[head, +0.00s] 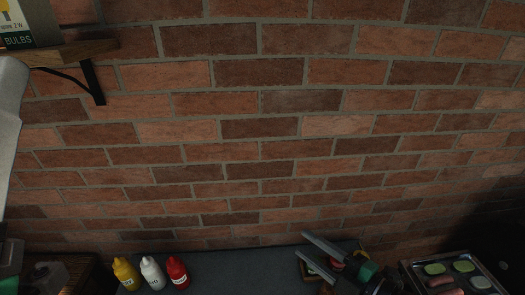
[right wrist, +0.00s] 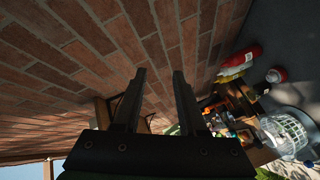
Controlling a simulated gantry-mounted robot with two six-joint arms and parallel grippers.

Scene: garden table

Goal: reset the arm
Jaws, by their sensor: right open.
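My right gripper (head: 301,243) is at the lower right of the head view, in front of the brick wall and above the back of the table. Its two dark fingers are apart, point left and hold nothing. In the right wrist view the open fingers (right wrist: 159,74) have only the brick wall between their tips. I cannot make out my left gripper. A pale rounded part at the left edge of the head view may be my left arm.
Yellow (head: 125,274), white (head: 152,273) and red (head: 177,272) bottles stand at the lower left. A metal tray (head: 408,274) with food pieces is at the lower right. A wooden shelf (head: 75,50) holds a bulb box (head: 22,25). A clear basket (right wrist: 284,134) shows in the wrist view.

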